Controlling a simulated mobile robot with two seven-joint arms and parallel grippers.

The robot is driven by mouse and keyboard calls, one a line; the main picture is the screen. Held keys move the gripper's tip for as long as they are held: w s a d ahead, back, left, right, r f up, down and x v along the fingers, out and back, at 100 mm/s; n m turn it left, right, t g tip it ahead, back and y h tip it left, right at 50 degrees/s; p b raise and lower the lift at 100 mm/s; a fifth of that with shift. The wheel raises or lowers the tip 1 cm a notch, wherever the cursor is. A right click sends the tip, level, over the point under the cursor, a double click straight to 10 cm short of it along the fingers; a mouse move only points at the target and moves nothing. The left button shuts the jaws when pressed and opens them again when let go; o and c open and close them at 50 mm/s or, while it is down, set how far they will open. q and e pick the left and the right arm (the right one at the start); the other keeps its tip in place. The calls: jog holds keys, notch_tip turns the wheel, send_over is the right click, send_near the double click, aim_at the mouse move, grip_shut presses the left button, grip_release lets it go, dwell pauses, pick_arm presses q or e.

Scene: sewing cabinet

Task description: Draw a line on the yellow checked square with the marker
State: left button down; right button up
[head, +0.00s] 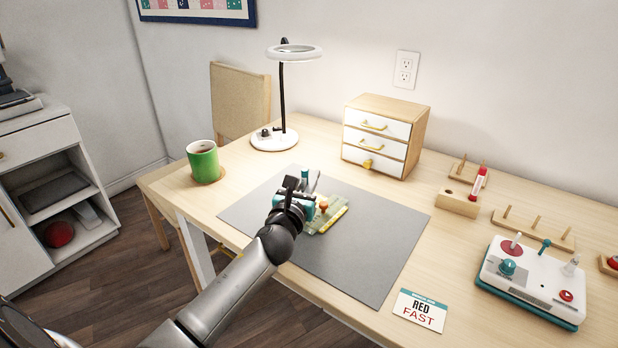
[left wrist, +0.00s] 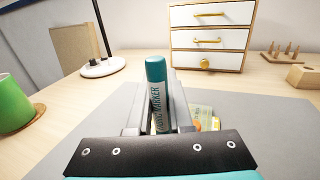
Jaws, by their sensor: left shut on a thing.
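The marker (left wrist: 157,88) is teal with a white label and stands roughly upright between the fingers of my left gripper (left wrist: 160,122), which is shut on it. In the head view the left gripper (head: 300,192) is over the grey mat, at the left side of the yellow checked square (head: 318,226). The gripper hides part of the square. The marker's lower tip is hidden, so I cannot tell whether it touches the fabric. In the left wrist view a corner of the square (left wrist: 201,112) shows behind the right finger. My right gripper is not in view.
The grey mat (head: 375,260) is mostly clear. A yellow strip (head: 333,220) and a small orange thing (head: 323,206) lie by the square. Around the mat stand a green mug (head: 203,163), lamp (head: 274,139), drawer box (head: 383,136), RED FAST card (head: 419,311) and white control box (head: 530,283).

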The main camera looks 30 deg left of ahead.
pick_arm(q)
jog(key=shift+f, duration=0.3)
dwell(0.5)
jog(key=shift+w+d, duration=0.15)
jog(key=shift+w, duration=1)
dwell(1.0)
jog(key=shift+w+d+b, duration=0.15)
jog(key=shift+w+b, duration=0.2)
jog(key=shift+w, duration=0.8)
jog(key=shift+w+d+b, duration=0.15)
jog(key=shift+w+b, duration=0.15)
jog(key=shift+w, duration=0.85)
dwell(1.8)
jog(key=shift+r+p, duration=0.25)
jog(key=shift+p, duration=0.1)
dwell(0.6)
